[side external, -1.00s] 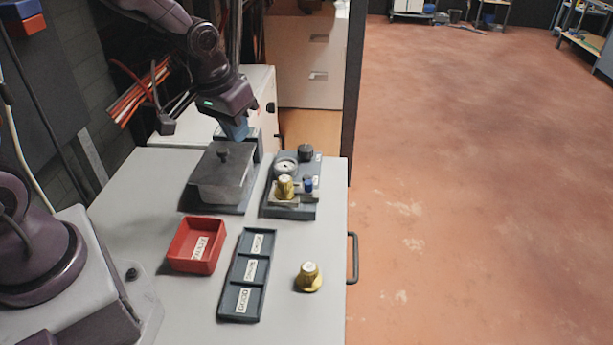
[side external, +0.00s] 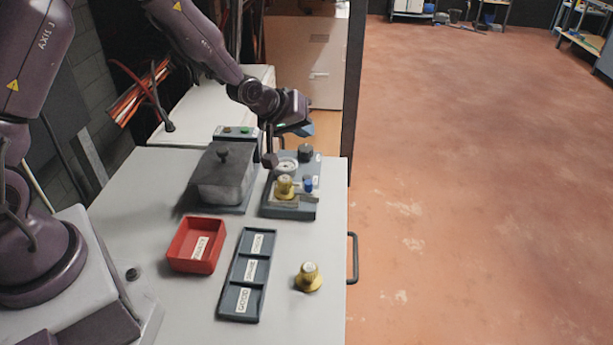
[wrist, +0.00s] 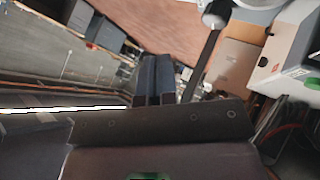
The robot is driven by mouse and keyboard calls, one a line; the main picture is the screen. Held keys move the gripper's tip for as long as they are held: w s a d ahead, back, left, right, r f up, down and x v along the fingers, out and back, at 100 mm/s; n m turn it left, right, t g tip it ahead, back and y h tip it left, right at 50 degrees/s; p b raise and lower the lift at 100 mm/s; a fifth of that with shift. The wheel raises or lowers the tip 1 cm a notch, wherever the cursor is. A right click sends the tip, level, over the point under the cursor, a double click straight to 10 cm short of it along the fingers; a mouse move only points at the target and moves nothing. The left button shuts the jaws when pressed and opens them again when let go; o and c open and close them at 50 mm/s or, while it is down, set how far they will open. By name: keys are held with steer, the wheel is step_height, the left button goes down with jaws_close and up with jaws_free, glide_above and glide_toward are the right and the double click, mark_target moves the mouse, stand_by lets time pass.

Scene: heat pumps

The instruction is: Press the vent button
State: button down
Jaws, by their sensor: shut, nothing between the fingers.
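The fixture carries a white round gauge (side external: 287,166), a black knob (side external: 306,152), a blue knob or button (side external: 308,184) and a brass fitting (side external: 284,186). Behind the grey lidded box, a small panel (side external: 236,138) has a green button (side external: 246,131) and an amber one (side external: 227,130). I cannot read which control is the vent.
The grey lidded box (side external: 222,180) stands left of the fixture. A red tray (side external: 187,262), a three-part labelled tray (side external: 228,305) and a loose brass fitting (side external: 308,278) are in front. The bench's front right is mostly clear.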

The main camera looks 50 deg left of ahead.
mark_target(304, 176)
steer(key=shift+f, duration=0.1)
steer(key=shift+f, duration=4.35)
steer(key=shift+f, duration=0.15)
steer(key=shift+f, duration=0.25)
steer(key=shift+f, duration=0.35)
steer(key=shift+r, duration=0.85)
steer(key=shift+r, duration=2.4)
